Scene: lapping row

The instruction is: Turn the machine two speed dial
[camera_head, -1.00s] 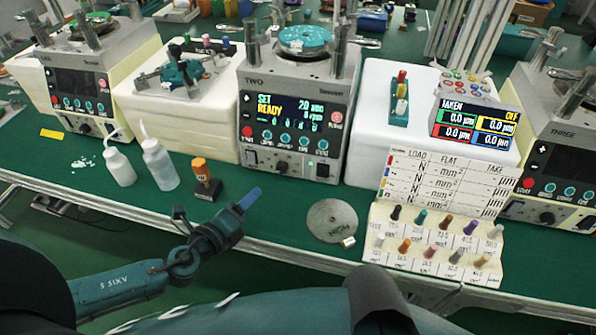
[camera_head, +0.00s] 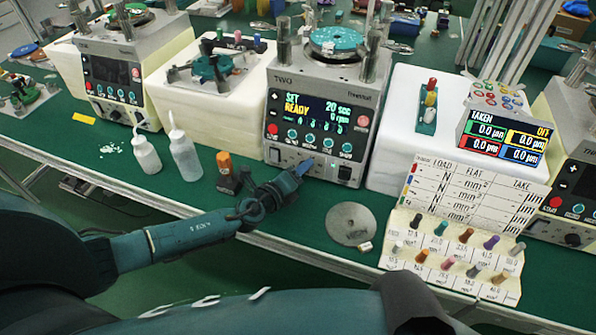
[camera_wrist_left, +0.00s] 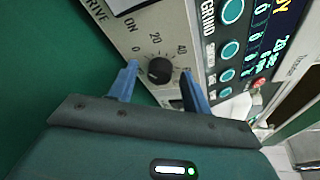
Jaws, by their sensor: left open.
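Machine two (camera_head: 325,95) stands at the back of the bench, its screen showing SET, READY, 20 sec and 0 rpm. Its speed dial (camera_wrist_left: 160,70) is a black round knob on the lower front panel, with a scale around it, seen in the left wrist view. My left gripper (camera_head: 304,166) is in front of that panel in the head view. In the left wrist view its two blue fingers (camera_wrist_left: 158,80) are apart, one on each side of the dial, with gaps visible. In the head view the gripper hides the dial. My right gripper is not in view.
An orange-topped stamp (camera_head: 228,174) and two white bottles (camera_head: 184,155) stand left of my left arm. A grey disc (camera_head: 350,224) lies to the right, beside a rack of coloured pegs (camera_head: 455,255). Machine one (camera_head: 118,75) and machine three (camera_head: 575,180) flank machine two.

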